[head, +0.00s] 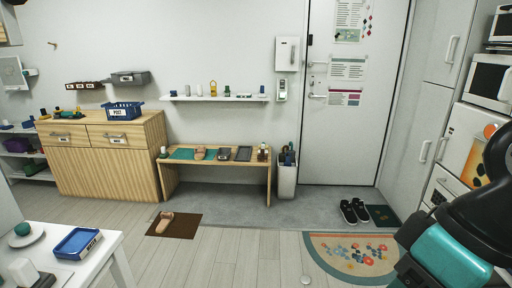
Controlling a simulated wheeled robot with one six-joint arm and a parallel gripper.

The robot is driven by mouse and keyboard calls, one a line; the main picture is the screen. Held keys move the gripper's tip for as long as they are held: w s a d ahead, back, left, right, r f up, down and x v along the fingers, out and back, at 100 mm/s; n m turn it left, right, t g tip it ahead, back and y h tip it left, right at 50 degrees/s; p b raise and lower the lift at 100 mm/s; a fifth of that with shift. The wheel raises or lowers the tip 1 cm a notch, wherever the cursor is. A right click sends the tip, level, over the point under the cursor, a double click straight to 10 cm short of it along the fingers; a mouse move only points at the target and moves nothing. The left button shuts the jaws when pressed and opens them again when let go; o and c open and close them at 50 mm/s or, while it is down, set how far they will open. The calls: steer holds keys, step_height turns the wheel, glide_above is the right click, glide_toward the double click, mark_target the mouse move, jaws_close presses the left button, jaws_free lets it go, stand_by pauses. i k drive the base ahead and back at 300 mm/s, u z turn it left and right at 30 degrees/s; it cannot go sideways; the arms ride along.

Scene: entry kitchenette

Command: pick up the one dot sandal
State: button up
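A pinkish-tan sandal (165,221) lies on a brown mat (180,226) on the floor, left of centre. Another tan, sandal-like item (200,153) lies on the low wooden bench (215,163), with a further pinkish-brown one (224,154) to its right. All are too small here to make out any dot marks. My arm shows black and teal at the lower right, far from these items. My gripper is not in view.
Black shoes (354,210) stand by a dark green mat (384,216) near the door. A half-round flowered rug (320,243) lies in front. A white table (95,240) stands at lower left, a wooden cabinet (105,170) behind it. Floor between bench and rug is clear.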

mark_target(199, 155)
steer(key=i, duration=2.05)
steer(key=u, duration=0.45)
steer(key=i, duration=2.1)
steer(key=u, duration=0.9)
steer(key=i, duration=1.45)
steer(key=u, duration=0.35)
